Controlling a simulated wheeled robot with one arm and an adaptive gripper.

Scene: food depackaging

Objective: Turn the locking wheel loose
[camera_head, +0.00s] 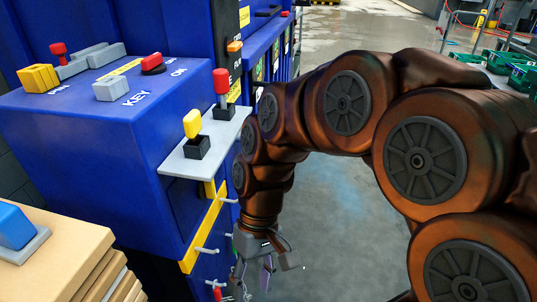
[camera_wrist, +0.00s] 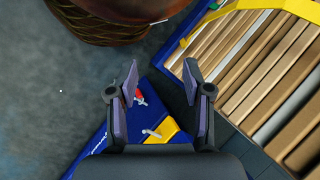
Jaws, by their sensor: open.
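My gripper (camera_head: 253,272) hangs pointing down beside the front of the blue machine (camera_head: 95,175), at the bottom of the head view. In the wrist view my gripper (camera_wrist: 160,78) has its two fingers spread apart, with nothing between the tips. No complete locking wheel shows clearly. Grey pegs (camera_head: 207,250) stick out from the machine's front by a yellow strip (camera_head: 203,236). In the wrist view a grey peg with a yellow part (camera_wrist: 160,133) and a small red part (camera_wrist: 138,96) show between and below the fingers, apart from them.
A grey shelf with a yellow and a red-topped lever (camera_head: 221,82) juts from the machine above the pegs. Stacked boards (camera_head: 60,255) stand at lower left, with a blue block (camera_head: 15,226) on top. Slabs in a rack (camera_wrist: 250,75) fill the wrist view's right. Floor (camera_head: 340,230) is open.

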